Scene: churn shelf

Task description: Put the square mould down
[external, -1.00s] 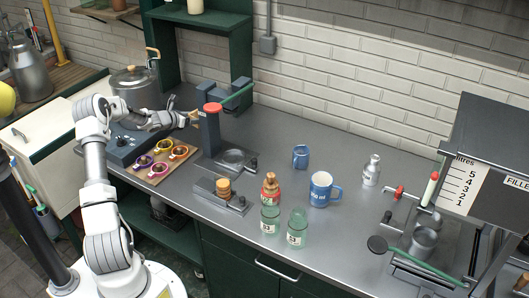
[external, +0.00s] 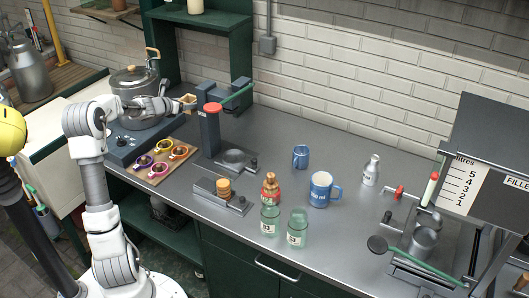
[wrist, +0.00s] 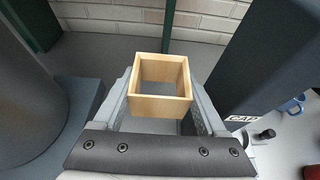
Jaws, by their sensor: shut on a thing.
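The square mould (wrist: 160,106) is a light wooden open frame. In the wrist view it sits between the two fingers of my gripper (wrist: 165,100), which is shut on its sides. In the external view the mould (external: 189,101) shows small at the end of my gripper (external: 182,104), held in the air above the counter, left of the dark press column. The grey counter (wrist: 107,52) shows below and beyond the mould in the wrist view.
The dark press column (external: 209,133) with a red top stands close to the right of my gripper. A large lidded pot (external: 135,87) is close on the left. A wooden board (external: 153,173) with several coloured rings lies in front.

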